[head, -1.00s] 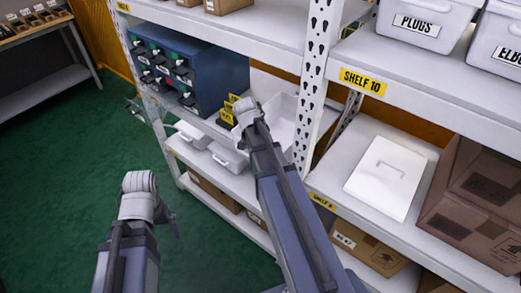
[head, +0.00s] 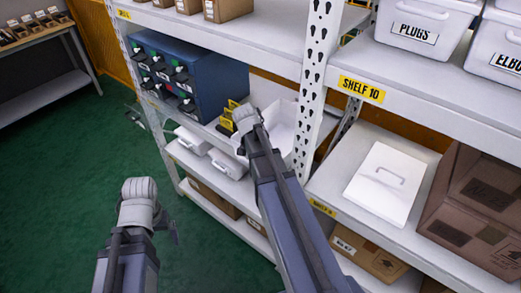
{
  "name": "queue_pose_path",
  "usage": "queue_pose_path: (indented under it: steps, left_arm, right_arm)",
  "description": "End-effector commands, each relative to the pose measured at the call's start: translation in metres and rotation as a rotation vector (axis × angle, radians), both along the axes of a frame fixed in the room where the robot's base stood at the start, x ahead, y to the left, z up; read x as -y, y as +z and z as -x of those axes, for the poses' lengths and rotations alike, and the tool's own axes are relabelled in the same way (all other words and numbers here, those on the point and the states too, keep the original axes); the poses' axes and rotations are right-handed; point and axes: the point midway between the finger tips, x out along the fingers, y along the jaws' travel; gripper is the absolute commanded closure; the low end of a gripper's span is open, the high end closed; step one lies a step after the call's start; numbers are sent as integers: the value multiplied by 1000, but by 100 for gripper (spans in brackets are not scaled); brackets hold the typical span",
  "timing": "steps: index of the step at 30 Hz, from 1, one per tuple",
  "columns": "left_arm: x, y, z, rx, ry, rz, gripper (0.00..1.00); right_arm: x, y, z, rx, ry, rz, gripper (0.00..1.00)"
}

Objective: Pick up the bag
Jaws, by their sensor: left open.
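I cannot clearly make out the bag. A pale, see-through shape (head: 153,122) shows at the left end of the shelf by the blue cabinet; I cannot tell whether it is a bag. My left gripper (head: 172,230) is open at the lower left, over the green floor, mostly hidden behind its own wrist. It is apart from the shelves. My right arm reaches up to the middle shelf, its wrist in front of a white open bin (head: 280,125). My right gripper is hidden behind that wrist. Small black and yellow items (head: 228,115) stand just left of it.
A blue drawer cabinet (head: 205,85) stands on the shelf. A perforated white post (head: 315,75) divides the bays. At right are a white case (head: 384,185) and a brown carton (head: 470,205). The green floor (head: 70,170) at left is clear.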

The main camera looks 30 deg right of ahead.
Motion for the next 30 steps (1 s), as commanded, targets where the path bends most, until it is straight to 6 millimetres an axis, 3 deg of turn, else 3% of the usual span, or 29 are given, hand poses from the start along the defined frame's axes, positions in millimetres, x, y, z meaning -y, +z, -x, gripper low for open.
queue_pose_path:
  steps: [8,22,30]
  left_arm:
    - [0,21,0,0,0,0,0]
    - [0,91,0,0,-2,0,0]
    - [0,100,0,0,-2,0,0]
  right_arm:
    - [0,21,0,0,0,0,83]
    - [0,91,0,0,0,0,83]
    - [0,99,0,0,0,0,83]
